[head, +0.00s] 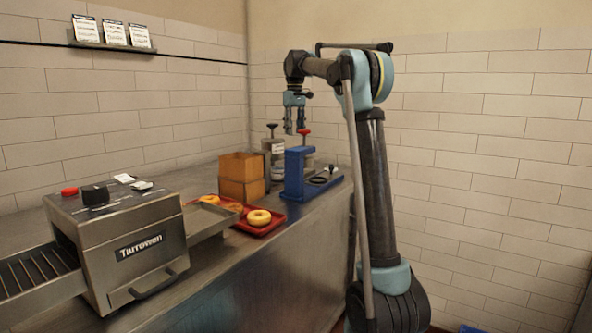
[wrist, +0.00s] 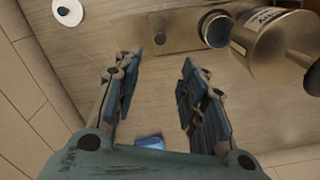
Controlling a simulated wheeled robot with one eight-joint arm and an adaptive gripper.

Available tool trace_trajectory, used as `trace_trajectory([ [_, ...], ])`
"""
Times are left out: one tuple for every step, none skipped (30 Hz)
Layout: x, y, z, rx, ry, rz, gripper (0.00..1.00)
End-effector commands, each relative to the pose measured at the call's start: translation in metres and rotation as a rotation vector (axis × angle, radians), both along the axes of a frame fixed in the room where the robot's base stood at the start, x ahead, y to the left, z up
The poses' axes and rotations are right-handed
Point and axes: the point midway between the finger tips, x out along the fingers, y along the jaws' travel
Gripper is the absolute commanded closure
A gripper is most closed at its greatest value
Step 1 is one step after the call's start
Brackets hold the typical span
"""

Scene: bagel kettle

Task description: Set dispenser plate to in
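The blue dispenser (head: 294,172) stands on the steel counter near its right end, with a low base reaching to the right. A dark flat part, perhaps its plate, lies on that base; its exact position is too small to tell. My gripper (head: 295,131) hangs above the dispenser, fingers down. In the wrist view its fingers (wrist: 162,68) are apart with nothing between them.
A steel labelled canister (wrist: 265,45) is close by at right in the wrist view. The wall is close behind.

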Motion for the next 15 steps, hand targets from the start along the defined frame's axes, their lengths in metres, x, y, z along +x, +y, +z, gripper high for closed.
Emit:
trace_trajectory([
  [0.000,0.000,-0.006,0.000,0.000,0.000,0.62],
  [0.000,0.000,-0.010,0.000,0.000,0.001,0.62],
  [0.000,0.000,-0.016,0.000,0.000,0.001,0.62],
  [-0.001,0.000,-0.021,0.000,0.000,0.001,0.62],
  [-0.001,0.001,-0.026,0.000,0.000,0.001,0.62],
  [0.000,0.001,-0.033,0.000,0.000,0.001,0.62],
  [0.000,0.001,-0.038,0.000,0.000,0.001,0.62],
  [0.000,0.000,-0.043,0.000,0.000,0.001,0.62],
  [-0.001,0.000,-0.050,0.000,0.000,0.001,0.62],
  [0.000,0.000,-0.055,0.000,0.000,0.001,0.62],
  [0.000,0.000,-0.061,0.000,0.000,0.001,0.62],
  [0.000,0.000,-0.067,0.000,0.000,0.001,0.62],
  [0.000,0.000,-0.073,0.000,0.000,0.001,0.62],
  [-0.001,0.000,-0.078,0.000,0.000,0.000,0.62],
  [0.000,0.000,-0.085,0.000,0.000,0.000,0.62],
])
